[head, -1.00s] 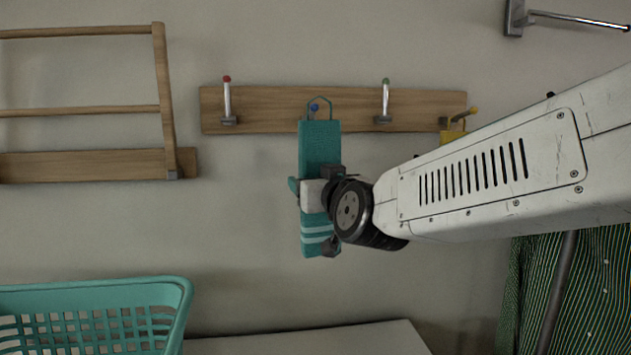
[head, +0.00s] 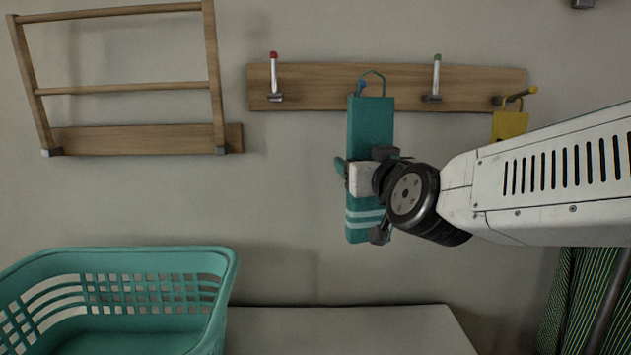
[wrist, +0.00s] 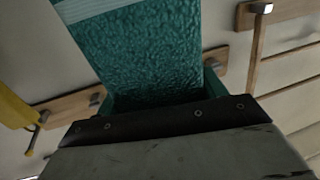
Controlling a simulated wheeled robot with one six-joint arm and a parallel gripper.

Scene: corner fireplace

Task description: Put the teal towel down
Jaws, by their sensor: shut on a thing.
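The teal towel (head: 369,122) hangs upright as a narrow strip with pale stripes near its lower end and a thin loop at its top. My gripper (head: 361,180) is shut on it around its middle, reaching in from the right. The loop overlaps the blue-tipped peg (head: 361,87) of the wooden peg board (head: 320,88); I cannot tell whether it is around the peg or in front of it. In the wrist view the towel (wrist: 145,50) runs up from my gripper, its held part hidden behind the gripper's edge.
Red-tipped (head: 274,75) and green-tipped (head: 435,75) pegs flank the towel. A wooden rack (head: 220,90) is upper left. A teal basket (head: 228,285) stands lower left, beside a pale, bare surface (head: 340,330). Striped green cloth (head: 570,310) hangs lower right.

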